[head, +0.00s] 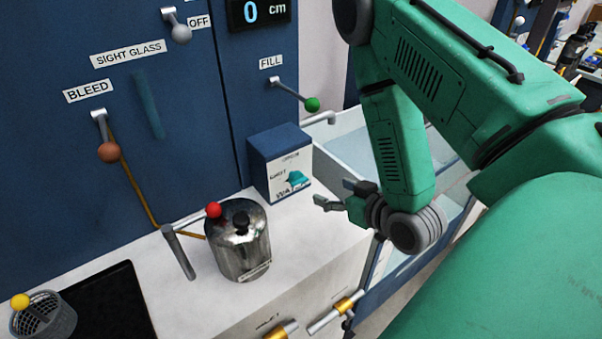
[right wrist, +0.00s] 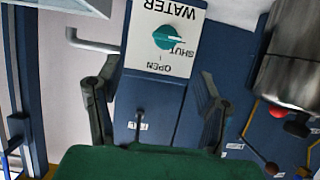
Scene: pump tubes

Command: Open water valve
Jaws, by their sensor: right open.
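The water valve is a teal knob (head: 297,179) on the white sloped face of a blue box standing on the counter by the sink. In the right wrist view the knob (right wrist: 166,38) shows upside down with the words WATER, SHUT and OPEN around it. Its narrow end appears to lie near SHUT. My right gripper (head: 335,195) is open and empty, to the right of the box and apart from it. In the right wrist view its two fingers (right wrist: 160,75) are spread wide, with the knob beyond them. My left gripper is not in view.
A steel pot (head: 245,262) with a red-tipped lever (head: 213,210) stands left of the box. FILL (head: 311,103) and BLEED (head: 108,151) levers are on the blue panel. A sink (head: 345,150) with a spout lies behind my right arm. A wire basket (head: 60,318) is at lower left.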

